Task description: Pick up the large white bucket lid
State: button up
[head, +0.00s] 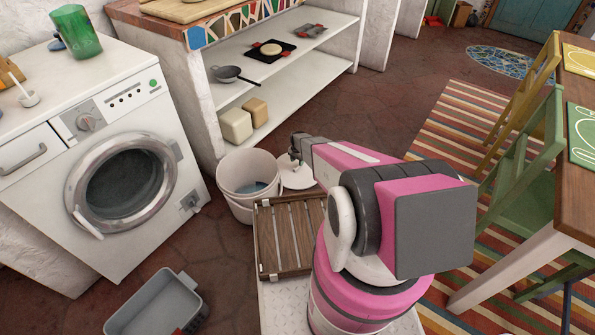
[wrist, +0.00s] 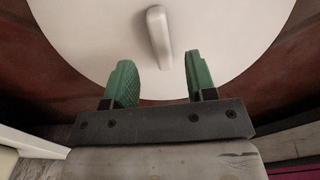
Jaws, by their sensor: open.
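The large white bucket lid (head: 299,178) lies on the floor to the right of the white bucket (head: 246,176), partly hidden by my arm. In the wrist view the lid (wrist: 100,40) fills the upper middle, with a raised bar handle (wrist: 159,38) at its centre. My gripper (wrist: 160,80) is open and empty, its two green fingers apart over the near part of the lid. The handle lies ahead of the fingertips and in line with the gap between them. In the head view my gripper (head: 296,158) is small and partly hidden, just above the lid.
A washing machine (head: 110,150) stands left of the bucket. A white shelf unit (head: 265,80) with a pan and blocks is behind. A wooden slatted crate (head: 290,235) is in front of the lid. A grey bin (head: 155,305) sits front left. Open floor lies toward the striped rug (head: 450,110).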

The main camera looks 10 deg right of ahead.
aim_at(297, 166)
notch_tip(297, 166, down, 4)
jog(key=shift+s+f, duration=0.1)
jog(key=shift+f, duration=0.1)
grip_shut()
jog(key=shift+r, duration=0.2)
